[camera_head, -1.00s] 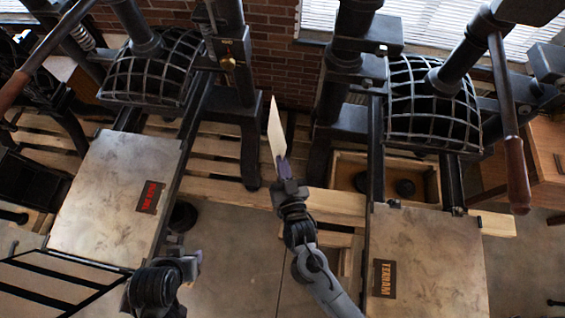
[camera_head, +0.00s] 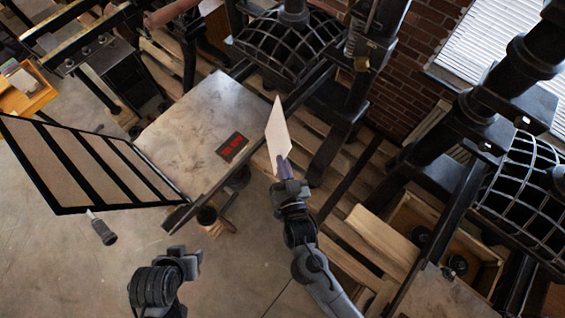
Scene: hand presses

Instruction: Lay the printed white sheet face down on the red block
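The white sheet (camera_head: 278,134) is held up nearly edge-on by my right gripper (camera_head: 284,168), which is shut on its lower end. No print can be made out on the side I see. The red block (camera_head: 233,146), a dark plate with red letters, lies on the bed (camera_head: 190,125) of the left press, near its right edge. The sheet is just right of the block in the picture, apart from it. My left gripper (camera_head: 188,262) is empty in the lower left, below the bed; its fingers are too unclear to judge.
A hinged black-barred frame (camera_head: 85,168) stands open left of the bed. The left press's caged head (camera_head: 290,45) is behind the bed. A second press with an open wooden box (camera_head: 405,215) is at right. The bed around the block is clear.

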